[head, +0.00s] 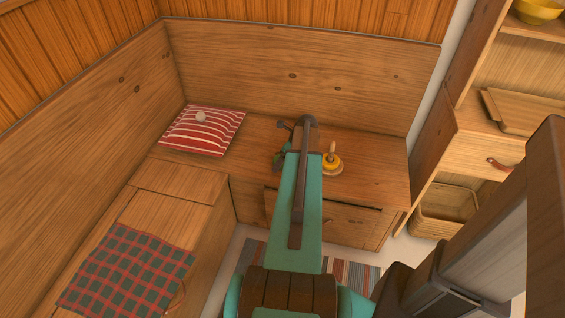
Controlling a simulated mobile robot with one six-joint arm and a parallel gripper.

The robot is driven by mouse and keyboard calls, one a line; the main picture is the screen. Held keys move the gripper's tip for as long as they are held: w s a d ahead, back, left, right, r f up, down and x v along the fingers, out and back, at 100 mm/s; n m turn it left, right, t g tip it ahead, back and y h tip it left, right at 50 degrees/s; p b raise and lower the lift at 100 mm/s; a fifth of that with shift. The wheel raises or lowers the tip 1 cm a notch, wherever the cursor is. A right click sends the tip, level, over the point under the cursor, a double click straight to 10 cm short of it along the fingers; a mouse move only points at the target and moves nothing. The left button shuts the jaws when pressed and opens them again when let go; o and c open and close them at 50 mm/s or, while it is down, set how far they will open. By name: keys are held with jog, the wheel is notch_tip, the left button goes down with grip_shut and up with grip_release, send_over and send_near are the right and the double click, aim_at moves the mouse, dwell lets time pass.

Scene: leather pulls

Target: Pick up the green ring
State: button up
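My arm reaches over the wooden bench seat, and its end with my gripper (281,143) is at the seat, largely hidden behind the arm. Only small dark parts show at the left of the arm, so I cannot tell if it is open or shut. A small patch of green, possibly the green ring (285,148), shows between these parts, mostly covered. I cannot tell whether it is held. Just right of the arm a yellow round base or ring with an upright wooden peg (332,154) stands on the seat.
A red striped cushion (203,131) with a small pale round thing (201,116) on it lies at the left corner. A checked cloth (128,268) lies on the left bench. A wicker basket (445,211) and shelf stand right. The seat's right part is clear.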

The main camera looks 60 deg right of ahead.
jog(key=shift+c, duration=0.4)
jog(key=c, duration=1.1)
jog(key=shift+o, duration=0.2)
jog(key=shift+r, duration=0.1)
jog(key=shift+r, duration=0.45)
notch_tip(320, 180, up, 3)
jog(key=shift+s+f, duration=0.1)
jog(key=s+a, duration=0.1)
jog(key=s, duration=0.4)
jog(key=s+a, duration=0.1)
jog(key=s, duration=0.4)
jog(key=s+a+r, duration=0.1)
jog(key=s, duration=0.4)
jog(key=shift+s+a, duration=0.2)
jog(key=shift+a, duration=0.1)
jog(key=shift+r, duration=0.1)
